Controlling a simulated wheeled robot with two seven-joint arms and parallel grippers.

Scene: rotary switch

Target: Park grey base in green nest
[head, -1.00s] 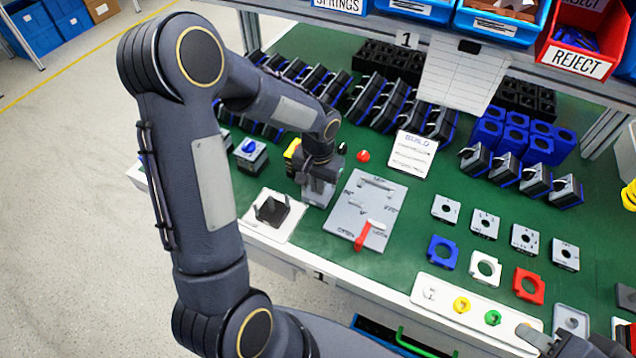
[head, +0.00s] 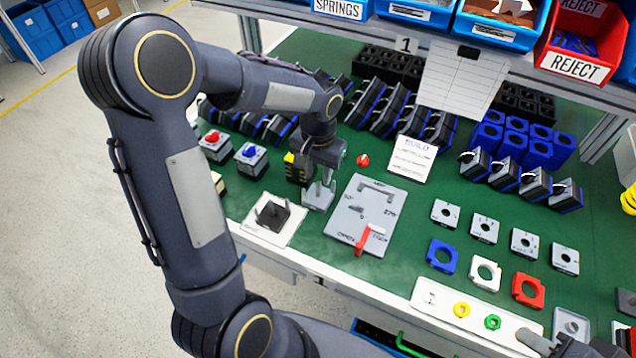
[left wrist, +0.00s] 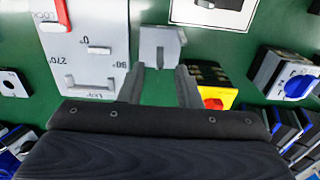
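My left gripper (head: 320,180) points down over the left part of the green bench. In the left wrist view its fingers (left wrist: 161,82) are spread apart. A light grey block (left wrist: 160,45), possibly the grey base, lies just beyond the fingertips; I see no clear grip on it. It also shows under the gripper in the head view (head: 317,200). I cannot single out a green nest; a small green ring (head: 492,322) sits on the white strip (head: 455,293). My right gripper (head: 538,342) is partly in view at the lower right, its opening unclear.
A grey panel (head: 350,215) with a red lever (head: 362,240) stands right of the left gripper. A white plate (head: 257,232) holding a dark block (head: 271,214) is to its left. A yellow-and-black switch (head: 295,168) stands close behind. Blue, white and red plates lie right.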

